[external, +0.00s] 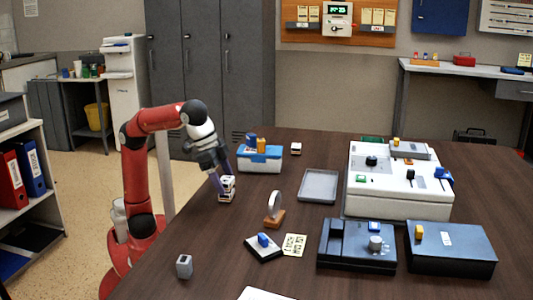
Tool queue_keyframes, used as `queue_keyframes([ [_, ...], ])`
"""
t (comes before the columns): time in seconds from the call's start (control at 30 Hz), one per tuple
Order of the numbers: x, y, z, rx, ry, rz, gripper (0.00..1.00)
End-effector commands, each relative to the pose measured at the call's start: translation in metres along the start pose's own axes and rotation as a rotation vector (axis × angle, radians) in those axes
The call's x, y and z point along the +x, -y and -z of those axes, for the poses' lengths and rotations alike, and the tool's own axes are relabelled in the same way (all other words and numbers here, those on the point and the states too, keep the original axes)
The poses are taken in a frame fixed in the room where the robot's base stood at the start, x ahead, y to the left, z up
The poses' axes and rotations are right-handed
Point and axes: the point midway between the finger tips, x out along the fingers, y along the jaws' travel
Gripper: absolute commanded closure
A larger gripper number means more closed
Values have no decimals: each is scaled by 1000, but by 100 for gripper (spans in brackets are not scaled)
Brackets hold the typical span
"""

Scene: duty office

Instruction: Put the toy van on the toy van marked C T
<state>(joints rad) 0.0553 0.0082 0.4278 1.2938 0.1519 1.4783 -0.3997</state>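A small white toy van with dark markings (228,182) is at the tip of my gripper (222,184). Directly below it is a second white, dark-marked piece (226,197), so the two look like one van over another on the table. I cannot tell whether they touch. The lettering is too small to read, so I cannot tell which is marked C T. My gripper points down at the upper van from the left; its fingers are partly hidden and their gap is unclear. Another small white van-like thing (295,148) stands farther back.
A blue and white box (260,160) stands behind my gripper. A round piece on a wooden stand (274,217) and a grey tray (319,187) lie to the right. A small grey block (184,267) is near the front. Large consoles (398,200) fill the right side.

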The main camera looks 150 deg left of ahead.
Motion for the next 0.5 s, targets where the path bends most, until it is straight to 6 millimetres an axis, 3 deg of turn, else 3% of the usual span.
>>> queue_keyframes([
  [0.27, -5, 0, 2, 0, 0, 0, 32],
  [0.5, -46, 0, 3, 0, -3, -2, 32],
])
